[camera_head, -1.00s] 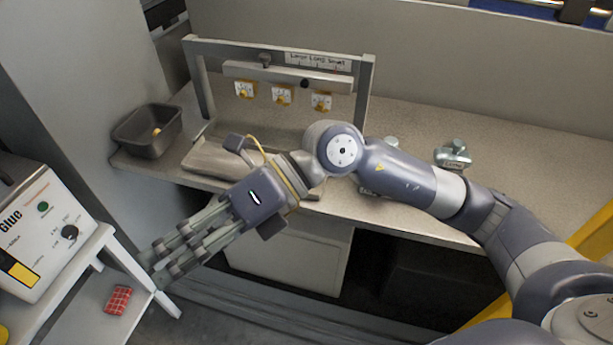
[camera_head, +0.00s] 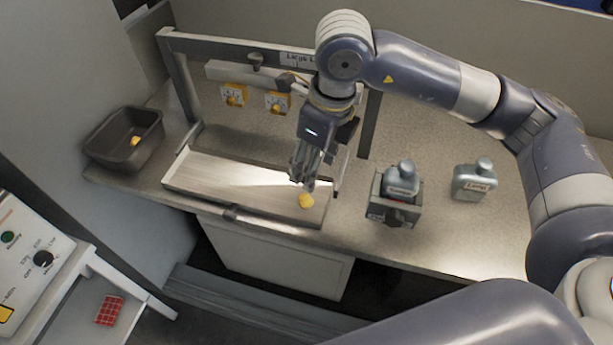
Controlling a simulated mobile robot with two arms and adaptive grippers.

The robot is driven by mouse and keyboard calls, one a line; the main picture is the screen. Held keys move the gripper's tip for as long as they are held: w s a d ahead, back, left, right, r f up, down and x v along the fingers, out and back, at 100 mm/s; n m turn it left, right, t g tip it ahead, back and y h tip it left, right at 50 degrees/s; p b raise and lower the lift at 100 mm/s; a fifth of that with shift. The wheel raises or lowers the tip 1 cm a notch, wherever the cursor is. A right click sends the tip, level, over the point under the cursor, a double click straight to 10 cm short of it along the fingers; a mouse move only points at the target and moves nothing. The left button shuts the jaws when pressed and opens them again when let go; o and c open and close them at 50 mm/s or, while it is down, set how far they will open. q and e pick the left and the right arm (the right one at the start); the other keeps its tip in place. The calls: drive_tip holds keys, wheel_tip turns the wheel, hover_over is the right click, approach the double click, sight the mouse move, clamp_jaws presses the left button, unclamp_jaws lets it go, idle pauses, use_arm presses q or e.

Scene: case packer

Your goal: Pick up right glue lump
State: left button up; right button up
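A small yellow glue lump (camera_head: 306,201) lies at the right end of the shallow metal tray (camera_head: 215,172) on the bench. My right gripper (camera_head: 308,184) points down just above and behind this lump. Its fingers look close together, but the view is too small to tell if they are open or shut, or whether they touch the lump. Another yellow lump (camera_head: 135,141) is inside the dark bin (camera_head: 112,153) at the left end of the bench. My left gripper is not in view.
A metal frame (camera_head: 180,75) with yellow switches (camera_head: 233,95) stands behind the tray, close to my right arm. A grey bottle (camera_head: 402,179) stands in a holder right of the tray, and another bottle (camera_head: 474,181) is farther right. A red checked cloth (camera_head: 109,310) lies lower left.

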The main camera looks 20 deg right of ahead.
sight(307, 196)
drive_tip(key=f, duration=0.1)
drive_tip(key=f+p, duration=0.1)
drive_tip(key=f, duration=0.3)
drive_tip(key=shift+a, duration=0.35)
drive_tip(key=shift+f+p, duration=0.4)
drive_tip(key=f+p, duration=0.1)
drive_tip(key=f, duration=0.3)
drive_tip(key=shift+w+a+p, duration=0.15)
drive_tip(key=shift+a+p, duration=0.05)
drive_tip(key=shift+p, duration=0.15)
drive_tip(key=shift+f, duration=0.25)
drive_tip(key=shift+w, duration=0.1)
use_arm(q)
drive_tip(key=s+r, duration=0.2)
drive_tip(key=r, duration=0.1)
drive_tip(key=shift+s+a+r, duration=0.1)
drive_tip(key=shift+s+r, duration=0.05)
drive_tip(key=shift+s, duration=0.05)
use_arm(e)
drive_tip(key=c, duration=0.8)
